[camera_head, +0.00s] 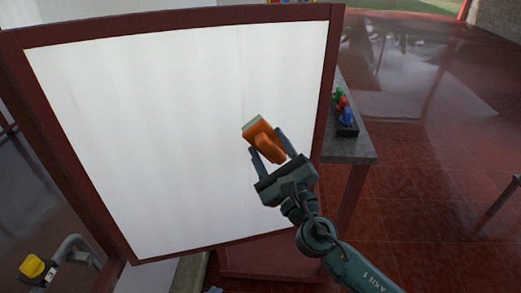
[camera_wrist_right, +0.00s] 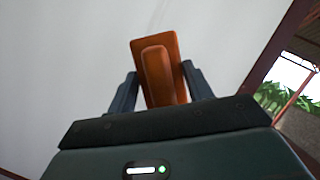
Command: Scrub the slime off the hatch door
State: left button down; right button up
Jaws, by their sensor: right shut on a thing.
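The hatch door (camera_head: 150,120) is a large white panel with a dark red frame, filling the left and middle of the head view. It also fills most of the right wrist view (camera_wrist_right: 70,70). Its surface shows only faint grey streaks; I see no clear slime patch. My right gripper (camera_head: 266,140) is shut on the handle of an orange scrubber (camera_head: 265,145) with a pale greenish edge. The scrubber is in front of the panel's right part, and it shows between the fingers in the right wrist view (camera_wrist_right: 158,72). I cannot tell whether it touches the panel. My left gripper is out of view.
A yellow-ended grey fitting (camera_head: 33,267) is at the lower left. The red tiled floor at right is largely clear.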

jog(key=shift+w+d, duration=0.25)
jog(key=shift+d, duration=0.3)
jog(key=shift+f+b, duration=0.85)
jog(key=shift+f, duration=0.1)
jog(key=shift+s+a+r+p, duration=0.15)
jog(key=shift+s+a+p, duration=0.15)
jog(key=shift+a, duration=0.15)
jog(key=shift+s+a, duration=0.2)
jog(key=shift+a, duration=0.3)
jog(key=shift+s+a, duration=0.15)
jog(key=shift+a, duration=0.35)
jog(key=shift+s+a+p, duration=0.25)
jog(key=shift+s+a, duration=0.05)
jog(key=shift+a, duration=0.6)
jog(key=shift+s+a+p, duration=0.2)
jog(key=shift+s+a, duration=0.05)
jog(key=shift+a, duration=0.65)
jog(key=shift+s+d+p, duration=0.3)
jog(key=shift+s+d, duration=0.05)
jog(key=shift+s, duration=0.6)
jog(key=shift+s+d+p, duration=0.25)
jog(key=shift+s+d, duration=0.05)
jog(key=shift+s, duration=0.6)
jog(key=shift+s+d+p, duration=0.3)
jog(key=shift+s+d, duration=0.05)
jog(key=shift+s, duration=0.6)
